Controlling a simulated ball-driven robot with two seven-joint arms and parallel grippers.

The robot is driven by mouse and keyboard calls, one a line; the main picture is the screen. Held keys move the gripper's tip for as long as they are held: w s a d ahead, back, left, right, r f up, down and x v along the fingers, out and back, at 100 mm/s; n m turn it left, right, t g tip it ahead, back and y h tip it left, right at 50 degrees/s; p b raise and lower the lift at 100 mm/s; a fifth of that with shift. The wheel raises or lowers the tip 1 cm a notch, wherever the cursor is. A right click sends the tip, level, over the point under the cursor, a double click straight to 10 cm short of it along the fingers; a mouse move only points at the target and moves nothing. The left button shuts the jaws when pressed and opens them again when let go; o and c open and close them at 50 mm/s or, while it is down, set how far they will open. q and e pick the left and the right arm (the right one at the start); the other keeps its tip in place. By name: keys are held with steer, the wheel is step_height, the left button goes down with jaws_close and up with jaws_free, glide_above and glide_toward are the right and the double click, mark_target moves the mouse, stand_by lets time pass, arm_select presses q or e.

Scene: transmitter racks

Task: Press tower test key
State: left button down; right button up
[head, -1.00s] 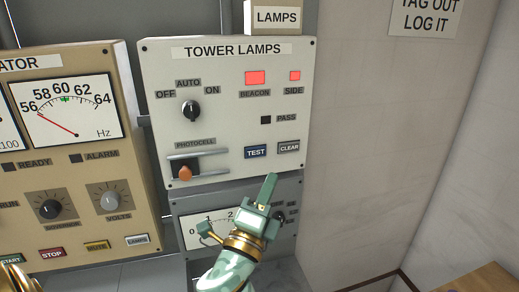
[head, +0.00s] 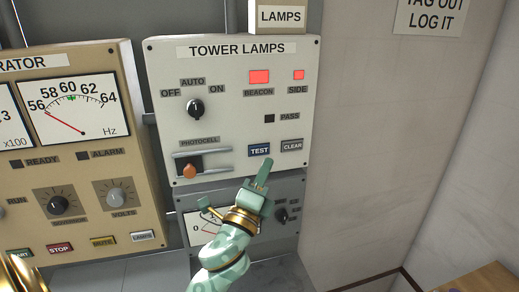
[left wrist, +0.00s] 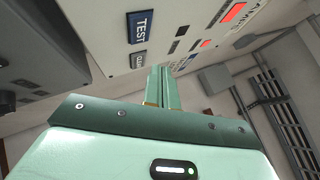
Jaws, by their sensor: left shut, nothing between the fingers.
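The blue TEST key (head: 259,150) is on the lower right of the pale TOWER LAMPS panel (head: 225,110). It also shows in the left wrist view (left wrist: 141,27), above and left of the fingers. The grey CLEAR key (head: 292,146) is to its right. My green left gripper (head: 265,163) is shut and empty, its fingertips just below the TEST key in the head view. In the left wrist view its closed fingers (left wrist: 162,75) point toward the panel; I cannot tell whether they touch it. The red BEACON lamp (head: 259,77) and SIDE lamp (head: 299,75) look lit; the PASS lamp (head: 269,118) is dark.
An orange photocell knob (head: 189,171) and a black rotary switch (head: 195,108) stick out of the same panel. A tan generator panel (head: 80,150) with several keys stands at left.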

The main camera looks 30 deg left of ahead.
mark_target(266, 145)
arm_select(q)
steer(key=shift+w+a, duration=1.1)
steer(key=shift+a, duration=0.2)
stand_by(1.0)
steer(key=shift+a, duration=0.1)
steer(key=shift+w+a, duration=0.2)
steer(key=shift+w, duration=0.05)
steer(key=shift+w+a, duration=0.25)
stand_by(0.9)
steer(key=shift+s+d, duration=0.55)
stand_by(0.3)
